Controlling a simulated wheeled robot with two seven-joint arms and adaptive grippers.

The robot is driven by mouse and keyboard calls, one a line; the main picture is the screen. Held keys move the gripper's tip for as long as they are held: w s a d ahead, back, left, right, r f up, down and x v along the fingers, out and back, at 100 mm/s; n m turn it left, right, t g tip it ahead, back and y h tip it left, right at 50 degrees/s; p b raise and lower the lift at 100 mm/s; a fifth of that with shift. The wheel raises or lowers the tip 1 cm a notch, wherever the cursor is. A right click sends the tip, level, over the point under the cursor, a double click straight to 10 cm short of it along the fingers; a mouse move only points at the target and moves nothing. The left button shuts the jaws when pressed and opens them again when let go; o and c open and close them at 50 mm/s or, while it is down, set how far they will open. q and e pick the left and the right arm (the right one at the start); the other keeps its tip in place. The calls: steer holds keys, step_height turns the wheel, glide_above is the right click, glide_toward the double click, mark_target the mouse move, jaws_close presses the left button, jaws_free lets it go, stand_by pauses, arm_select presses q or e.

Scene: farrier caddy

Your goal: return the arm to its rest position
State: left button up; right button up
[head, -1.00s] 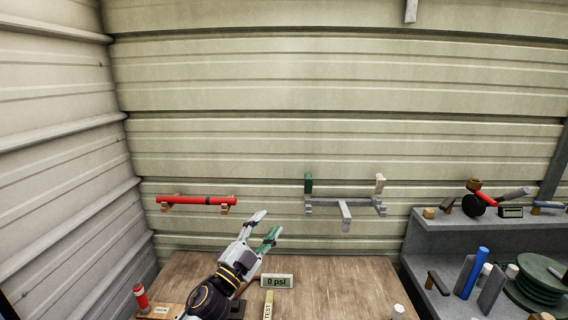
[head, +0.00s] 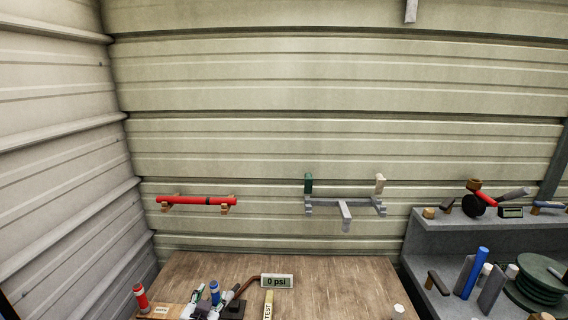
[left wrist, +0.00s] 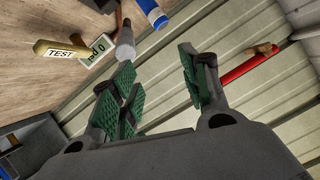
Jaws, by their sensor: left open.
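My left gripper (head: 207,304) is low in the head view, at the bottom edge over the left part of the wooden table (head: 345,290). Only its front end shows; the rest of the arm is below the frame. In the left wrist view the left gripper (left wrist: 156,65) has its green-padded fingers spread apart with nothing between them. My right gripper is in neither view.
On the table are a red cylinder (head: 140,297), a blue cylinder (head: 214,291), a "0 psi" display (head: 277,281) and a yellow TEST piece (head: 268,304). A red bar (head: 190,200) and a grey rack (head: 345,205) are on the wall. Grey shelves (head: 425,240) stand right.

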arm_select(q)
steer(key=s+a+f+n+g+h, duration=0.1)
steer(key=s+f+g, duration=0.45)
steer(key=s, duration=0.55)
steer(key=s+a+f+n+g, duration=0.1)
steer(key=s+f+g, duration=0.4)
steer(key=s, duration=0.6)
step_height(320, 180, down, 34)
steer(key=s, duration=0.2)
steer(key=s+a+f+g, duration=0.1)
steer(key=s+a+f, duration=0.1)
steer(key=s+f, duration=0.7)
steer(key=s+a+f, duration=0.1)
steer(key=s+f, duration=0.9)
steer(key=s, duration=0.3)
steer(key=shift+s+a+f+m+g, duration=0.25)
steer(key=shift+a+f+m+g, duration=0.05)
steer(key=shift+a+m+g, duration=0.1)
